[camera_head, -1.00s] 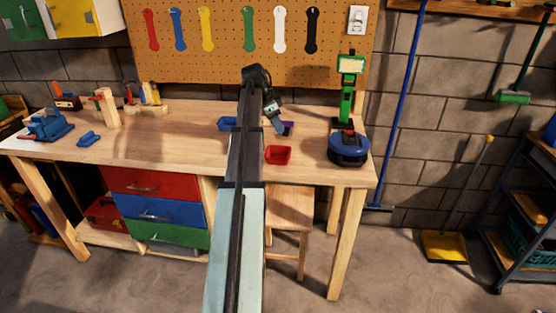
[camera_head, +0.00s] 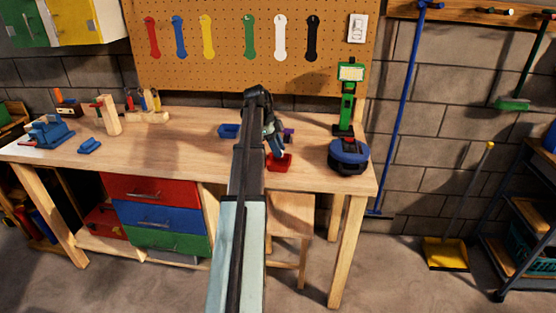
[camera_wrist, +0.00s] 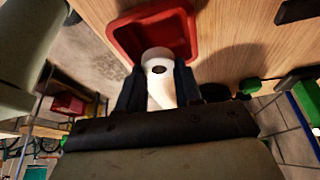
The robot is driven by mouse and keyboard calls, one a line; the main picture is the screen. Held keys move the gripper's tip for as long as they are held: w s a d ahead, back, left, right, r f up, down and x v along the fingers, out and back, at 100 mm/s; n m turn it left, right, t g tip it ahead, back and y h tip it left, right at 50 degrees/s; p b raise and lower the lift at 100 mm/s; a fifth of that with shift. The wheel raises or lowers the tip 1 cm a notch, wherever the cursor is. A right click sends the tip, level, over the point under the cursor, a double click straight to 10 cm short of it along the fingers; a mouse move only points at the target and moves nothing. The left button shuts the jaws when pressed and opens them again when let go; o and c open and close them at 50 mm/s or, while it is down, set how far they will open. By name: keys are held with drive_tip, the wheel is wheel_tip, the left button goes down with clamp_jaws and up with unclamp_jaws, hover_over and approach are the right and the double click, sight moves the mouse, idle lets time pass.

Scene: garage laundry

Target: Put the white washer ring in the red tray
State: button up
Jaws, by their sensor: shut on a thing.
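The red tray (camera_head: 281,166) sits on the workbench near its front edge, right of my arm. In the wrist view the red tray (camera_wrist: 190,38) lies just beyond my fingertips. My gripper (camera_head: 277,151) is at the tray, above or inside its back left part; the exact height is unclear. In the wrist view my gripper (camera_wrist: 158,84) is shut on the white washer ring (camera_wrist: 158,65), whose dark hole shows between the two dark fingers. The ring's far edge overlaps the tray in the picture. In the head view the ring is hidden.
A blue tray (camera_head: 228,131) stands left of my arm and a purple thing (camera_head: 289,134) behind the red tray. A round blue-and-black device (camera_head: 349,154) and a green lamp-like stand (camera_head: 346,107) are to the right. The bench (camera_head: 180,150) is clear at centre left.

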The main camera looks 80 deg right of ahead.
drive_tip(key=shift+f, duration=2.35)
drive_tip(key=shift+f, duration=0.1)
drive_tip(key=o, duration=0.7)
drive_tip(key=v, duration=1.2)
